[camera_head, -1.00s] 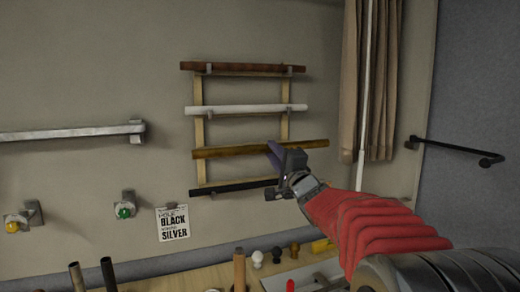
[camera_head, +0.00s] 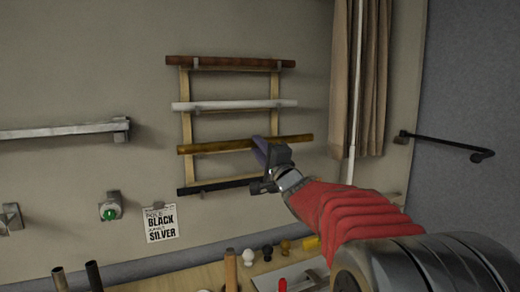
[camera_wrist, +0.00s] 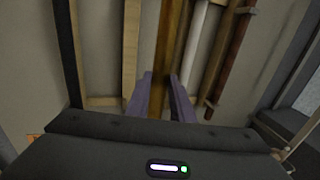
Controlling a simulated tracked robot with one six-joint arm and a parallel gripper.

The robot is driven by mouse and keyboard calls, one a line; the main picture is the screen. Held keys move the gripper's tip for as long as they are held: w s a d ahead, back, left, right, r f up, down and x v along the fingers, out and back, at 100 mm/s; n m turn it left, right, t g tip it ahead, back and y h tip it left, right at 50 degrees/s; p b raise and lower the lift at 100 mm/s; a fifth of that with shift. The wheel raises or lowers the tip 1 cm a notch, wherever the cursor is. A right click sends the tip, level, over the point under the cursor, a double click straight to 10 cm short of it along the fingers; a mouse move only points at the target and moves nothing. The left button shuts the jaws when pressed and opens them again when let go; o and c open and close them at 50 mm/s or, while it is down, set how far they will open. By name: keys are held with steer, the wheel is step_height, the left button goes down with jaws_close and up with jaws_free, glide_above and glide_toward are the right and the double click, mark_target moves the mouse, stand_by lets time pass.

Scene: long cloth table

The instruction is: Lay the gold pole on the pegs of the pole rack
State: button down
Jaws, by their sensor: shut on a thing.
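The gold pole (camera_head: 215,147) lies nearly level across the front of the pole rack (camera_head: 187,120), its right end a little higher and reaching past the right upright. It sits between the white pole above and the black pole below. My gripper (camera_head: 260,150) is shut on it right of its middle. In the wrist view the gold pole (camera_wrist: 172,40) runs between the two purple fingers (camera_wrist: 161,95). The pegs behind it are hidden, so I cannot tell whether it touches them.
The rack also bears a brown pole (camera_head: 230,63), a white pole (camera_head: 235,105) and a black pole (camera_head: 215,185). A curtain (camera_head: 374,80) hangs to the right, with a black wall bar (camera_head: 445,142) beyond. A sign (camera_head: 160,222) is at lower left.

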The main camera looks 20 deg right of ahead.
steer(key=w+f, duration=0.2)
steer(key=w, duration=1)
steer(key=shift+f, duration=0.4)
stand_by(0.9)
steer(key=c, duration=1.5)
jaws_free()
steer(key=shift+o, duration=0.2)
steer(key=shift+f, duration=0.15)
steer(key=shift+s, duration=0.15)
steer(key=v, duration=1.3)
steer(key=shift+s, duration=0.3)
